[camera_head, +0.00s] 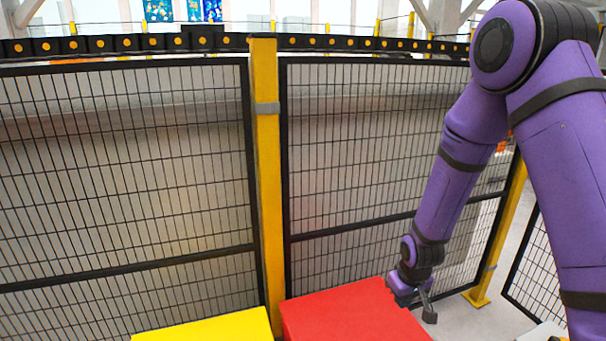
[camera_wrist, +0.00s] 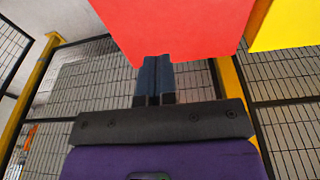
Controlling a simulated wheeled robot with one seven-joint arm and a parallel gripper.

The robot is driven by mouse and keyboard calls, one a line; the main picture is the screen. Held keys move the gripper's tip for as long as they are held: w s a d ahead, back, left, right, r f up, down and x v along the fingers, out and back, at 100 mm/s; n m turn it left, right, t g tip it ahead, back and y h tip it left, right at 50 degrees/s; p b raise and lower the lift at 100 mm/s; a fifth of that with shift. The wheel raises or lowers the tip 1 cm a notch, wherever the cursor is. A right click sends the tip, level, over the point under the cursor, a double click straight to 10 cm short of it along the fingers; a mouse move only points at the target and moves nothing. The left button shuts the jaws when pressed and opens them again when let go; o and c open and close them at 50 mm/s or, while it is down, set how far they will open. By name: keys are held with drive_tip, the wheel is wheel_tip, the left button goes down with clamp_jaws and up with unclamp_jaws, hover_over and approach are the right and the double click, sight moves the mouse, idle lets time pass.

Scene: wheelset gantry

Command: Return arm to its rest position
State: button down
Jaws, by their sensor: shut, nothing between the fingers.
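My purple arm comes down from the upper right of the head view. My gripper (camera_head: 428,308) hangs at the arm's lower end, beside the right edge of a red box (camera_head: 350,312). In the wrist view my gripper (camera_wrist: 153,68) has its two dark fingers together, with nothing seen between them. The fingertips overlap the edge of the red surface (camera_wrist: 175,25) in that view; I cannot tell whether they touch it.
A yellow box (camera_head: 205,328) stands left of the red one. Black mesh fence panels (camera_head: 120,170) with a yellow post (camera_head: 268,180) stand behind both. Another yellow post (camera_head: 500,240) stands close behind my arm. Grey floor shows at the lower right.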

drive_tip(key=s+d+r+m+t, duration=0.1)
drive_tip(key=s+r, duration=0.3)
drive_tip(key=r, duration=0.8)
drive_tip(key=s+d+r+m+t, duration=0.1)
drive_tip(key=s+d+r, duration=0.15)
drive_tip(key=r, duration=1.05)
drive_tip(key=s+r, duration=0.6)
drive_tip(key=s, duration=0.3)
drive_tip(key=s+d+r+m+t, duration=0.1)
drive_tip(key=s+r, duration=0.5)
drive_tip(key=s, duration=0.4)
drive_tip(key=shift+s+d+r, duration=0.15)
drive_tip(key=shift+s+r, duration=0.05)
